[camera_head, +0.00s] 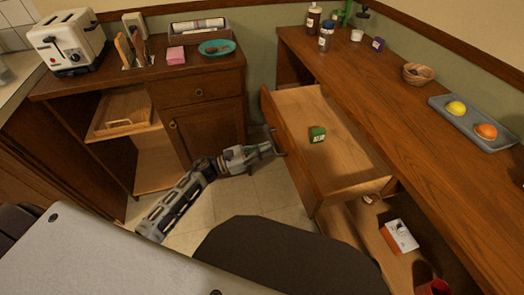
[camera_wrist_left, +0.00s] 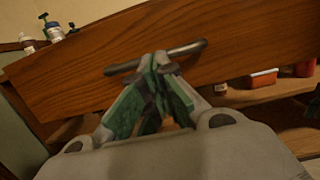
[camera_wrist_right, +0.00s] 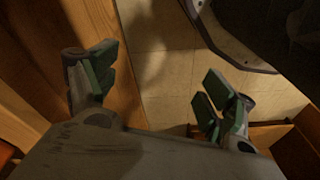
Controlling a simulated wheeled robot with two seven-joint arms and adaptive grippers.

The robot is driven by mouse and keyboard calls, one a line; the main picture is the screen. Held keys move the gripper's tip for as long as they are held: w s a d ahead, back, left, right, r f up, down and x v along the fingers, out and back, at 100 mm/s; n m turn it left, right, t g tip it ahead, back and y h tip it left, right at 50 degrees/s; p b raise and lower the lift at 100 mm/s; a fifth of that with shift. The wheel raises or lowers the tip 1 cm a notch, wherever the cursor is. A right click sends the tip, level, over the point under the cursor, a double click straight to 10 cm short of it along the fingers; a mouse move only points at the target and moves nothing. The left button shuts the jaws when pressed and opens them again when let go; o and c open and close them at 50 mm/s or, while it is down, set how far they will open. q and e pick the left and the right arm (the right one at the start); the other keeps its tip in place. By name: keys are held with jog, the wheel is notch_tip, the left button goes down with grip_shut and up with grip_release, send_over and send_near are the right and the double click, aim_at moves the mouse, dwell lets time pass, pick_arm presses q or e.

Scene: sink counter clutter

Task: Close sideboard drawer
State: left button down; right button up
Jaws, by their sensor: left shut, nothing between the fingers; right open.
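The sideboard (camera_head: 455,165) stands on the right in the head view. My left gripper (camera_head: 277,149) is shut and empty at the drawer's front, by the bar handle. In the left wrist view, the fingertips (camera_wrist_left: 156,60) are at the handle (camera_wrist_left: 185,50) of the drawer front (camera_wrist_left: 105,75); I cannot tell if they touch it. My right gripper (camera_wrist_right: 155,85) is open and empty in the right wrist view, above tiled floor beside wooden furniture. It is not visible in the head view.
Below the drawer, an open shelf holds a white and orange box (camera_head: 399,236) and a red cup (camera_head: 436,287). The sideboard top holds a tray (camera_head: 485,138), a basket (camera_head: 418,75) and bottles. A cabinet (camera_head: 205,120) with a toaster (camera_head: 68,42) stands left. Tiled floor (camera_head: 270,192) lies between.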

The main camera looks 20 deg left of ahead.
aim_at(324, 137)
pick_arm(q)
jog(key=f+b+x, duration=0.1)
jog(key=b+x, duration=0.1)
jog(key=x, duration=0.4)
jog(key=f+b+x, duration=0.1)
jog(key=b+x, duration=0.1)
jog(key=x, duration=0.4)
jog(key=f+b+x, duration=0.1)
jog(key=b+x, duration=0.2)
jog(key=x, duration=0.4)
jog(key=shift+w+d+f, duration=0.15)
jog(key=shift+d+f, duration=0.25)
jog(key=shift+d, duration=0.05)
jog(key=shift+f+b+x, duration=0.15)
jog(key=shift+b+x, duration=0.25)
jog(key=shift+x, duration=0.45)
jog(key=shift+f+b+x, duration=0.2)
jog(key=shift+b+x, duration=0.2)
jog(key=shift+x, duration=0.45)
jog(key=shift+d+r, duration=0.15)
pick_arm(e)
jog(key=w+a+r+t+y, duration=0.1)
jog(key=a+r+t, duration=0.1)
jog(key=r, duration=0.5)
jog(key=shift+w+a+t+y, duration=0.25)
jog(key=shift+a+t+y, duration=0.05)
jog(key=shift+a, duration=0.45)
jog(key=shift+r, duration=0.15)
jog(key=shift+f, duration=0.2)
